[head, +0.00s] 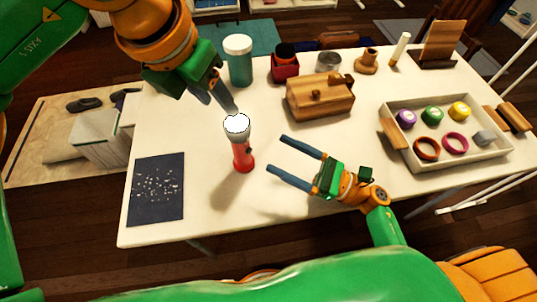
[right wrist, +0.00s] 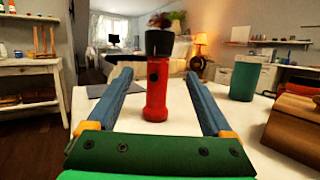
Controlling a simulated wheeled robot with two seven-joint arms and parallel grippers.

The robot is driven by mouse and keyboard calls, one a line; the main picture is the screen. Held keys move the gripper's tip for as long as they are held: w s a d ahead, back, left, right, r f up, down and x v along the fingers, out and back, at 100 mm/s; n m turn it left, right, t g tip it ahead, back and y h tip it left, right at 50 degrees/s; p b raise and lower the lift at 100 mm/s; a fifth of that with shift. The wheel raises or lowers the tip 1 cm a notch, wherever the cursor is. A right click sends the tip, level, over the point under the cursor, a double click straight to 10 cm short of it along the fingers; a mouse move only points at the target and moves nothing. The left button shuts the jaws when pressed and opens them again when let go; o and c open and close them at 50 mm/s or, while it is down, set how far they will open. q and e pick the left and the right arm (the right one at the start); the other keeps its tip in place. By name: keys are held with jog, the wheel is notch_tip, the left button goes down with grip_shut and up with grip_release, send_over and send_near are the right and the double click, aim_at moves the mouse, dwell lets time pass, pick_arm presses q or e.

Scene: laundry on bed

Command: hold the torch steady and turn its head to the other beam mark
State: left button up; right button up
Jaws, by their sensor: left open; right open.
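A torch stands upright on the white table, with a red body (head: 243,160) and a wider head (head: 237,126) whose pale lens faces up. In the right wrist view the torch's red body (right wrist: 156,92) and dark head (right wrist: 159,43) show between my right fingers but further out. My right gripper (head: 277,154) is open and empty, to the right of the torch, with its fingers pointing at the body. My left gripper (head: 220,103) is open, above and behind the torch head, its fingers pointing down. I cannot make out any beam mark.
A dark speckled mat (head: 157,190) lies left of the torch. Behind are a teal jar (head: 239,62), a red cup (head: 285,67) and a wooden box (head: 319,97). A white tray (head: 408,161) with several coloured items is at right. The table's front middle is clear.

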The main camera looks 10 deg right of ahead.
aim_at(250, 154)
jog(key=w+a+f+h, duration=0.1)
jog(key=a, duration=0.1)
jog(key=w+a+f+h, duration=0.1)
jog(key=a, duration=0.1)
jog(key=w+a+f+g, duration=0.1)
jog(key=shift+a+f+h, duration=0.15)
jog(key=shift+a+h, duration=0.25)
jog(key=x, duration=0.7)
jog(key=shift+w+f, duration=0.15)
jog(key=shift+f, duration=0.05)
grip_shut()
